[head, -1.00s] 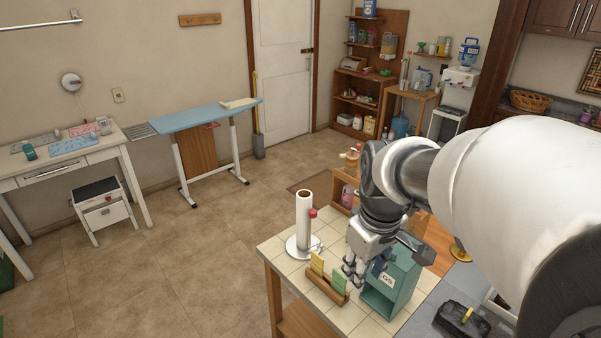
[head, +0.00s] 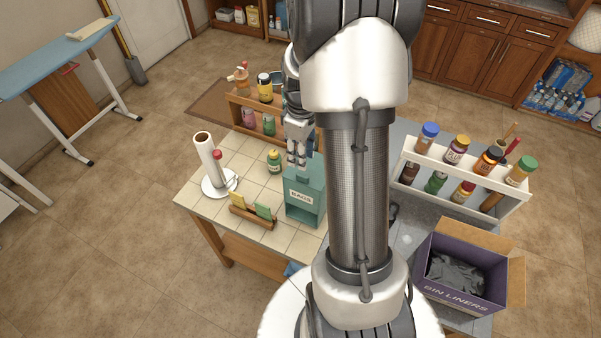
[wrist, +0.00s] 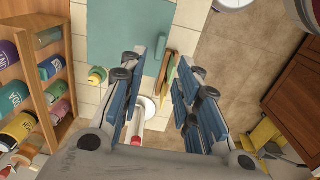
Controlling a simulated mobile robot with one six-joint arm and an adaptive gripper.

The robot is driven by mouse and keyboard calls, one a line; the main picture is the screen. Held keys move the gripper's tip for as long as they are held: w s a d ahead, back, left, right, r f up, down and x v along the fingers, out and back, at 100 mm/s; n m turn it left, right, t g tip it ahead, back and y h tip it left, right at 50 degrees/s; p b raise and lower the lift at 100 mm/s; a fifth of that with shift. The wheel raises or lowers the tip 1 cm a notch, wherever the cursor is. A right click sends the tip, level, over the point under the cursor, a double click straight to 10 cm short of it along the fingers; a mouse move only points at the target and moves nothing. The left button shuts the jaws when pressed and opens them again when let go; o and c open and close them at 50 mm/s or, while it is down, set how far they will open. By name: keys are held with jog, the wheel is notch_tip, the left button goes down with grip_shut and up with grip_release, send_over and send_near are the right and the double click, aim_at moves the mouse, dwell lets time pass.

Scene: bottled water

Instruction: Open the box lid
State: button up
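A teal box (head: 303,215) with a white label, which seems to read "BAGS", stands on the tiled counter. Its flat teal top (wrist: 118,38) shows in the wrist view, with a teal bar (wrist: 163,55) along its right side. My gripper (head: 299,158) points down above the box in the head view, close to its top. In the wrist view my gripper (wrist: 165,90) is open, with its fingers well apart and nothing held between them. I cannot tell whether a fingertip touches the box. My arm hides the box's right side in the head view.
A paper towel roll (head: 206,158), a sponge holder (head: 252,215) and a small yellow-green bottle (head: 274,161) stand near the box. A wooden bottle rack (head: 238,112) is behind. A white bottle rack (head: 475,180) and an open purple carton (head: 456,295) are at right.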

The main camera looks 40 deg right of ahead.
aim_at(301, 175)
notch_tip(301, 175, down, 9)
jog(key=shift+r+b, duration=0.1)
jog(key=shift+b, duration=0.2)
jog(key=shift+c, duration=0.5)
grip_shut()
